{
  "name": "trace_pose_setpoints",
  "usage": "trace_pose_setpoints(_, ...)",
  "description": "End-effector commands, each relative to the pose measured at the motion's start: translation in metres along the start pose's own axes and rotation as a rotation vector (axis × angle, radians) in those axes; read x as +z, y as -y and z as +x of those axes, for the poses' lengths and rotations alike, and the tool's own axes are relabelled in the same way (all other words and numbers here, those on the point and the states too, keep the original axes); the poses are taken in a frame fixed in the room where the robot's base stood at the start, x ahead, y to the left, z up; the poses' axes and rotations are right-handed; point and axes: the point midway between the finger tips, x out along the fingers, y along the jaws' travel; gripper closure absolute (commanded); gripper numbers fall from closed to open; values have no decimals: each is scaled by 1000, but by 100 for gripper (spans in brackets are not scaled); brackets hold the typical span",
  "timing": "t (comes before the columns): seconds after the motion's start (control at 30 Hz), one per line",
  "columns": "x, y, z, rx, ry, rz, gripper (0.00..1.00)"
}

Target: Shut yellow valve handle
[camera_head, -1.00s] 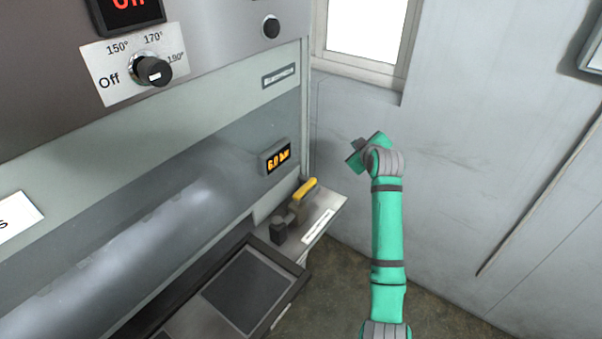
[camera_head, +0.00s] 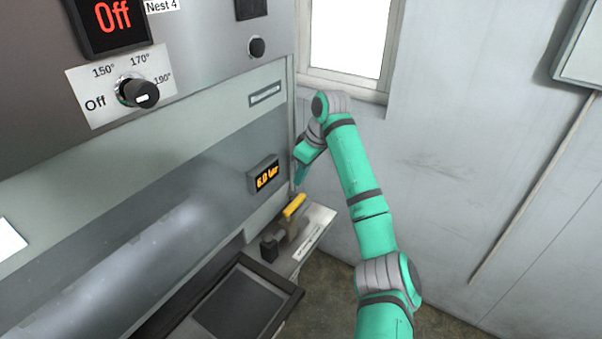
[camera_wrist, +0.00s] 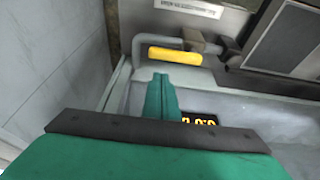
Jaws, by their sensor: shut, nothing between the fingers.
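The yellow valve handle (camera_head: 294,205) sits on a small metal shelf at the right end of the machine, on a valve body (camera_head: 283,230). In the wrist view the yellow handle (camera_wrist: 174,56) lies level across the picture, just beyond my fingertips. My gripper (camera_head: 300,176) points down above the handle, close to the machine's corner. In the wrist view its green fingers (camera_wrist: 161,80) are together with nothing between them. The fingertips look apart from the handle, with a small gap.
The pressure display (camera_head: 264,175) reads about 6.0 bar, close left of my gripper. A dark tray (camera_head: 290,297) is below left of the shelf (camera_head: 318,226). A temperature knob (camera_head: 140,93) and an "Off" display (camera_head: 113,17) are upper left. A grey wall (camera_head: 450,170) bounds the right.

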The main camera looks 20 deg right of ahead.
Motion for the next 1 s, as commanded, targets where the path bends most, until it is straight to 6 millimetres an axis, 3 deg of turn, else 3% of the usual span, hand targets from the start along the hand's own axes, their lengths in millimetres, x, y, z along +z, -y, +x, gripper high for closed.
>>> trace_pose_setpoints(0.2, 1, 0, 37, -1, 1, 1, 100)
trace_pose_setpoints(0.4, 1, 0, 58, 0, 0, 1, 100)
trace_pose_setpoints(1.0, -2, -2, 63, 8, -1, 20, 100)
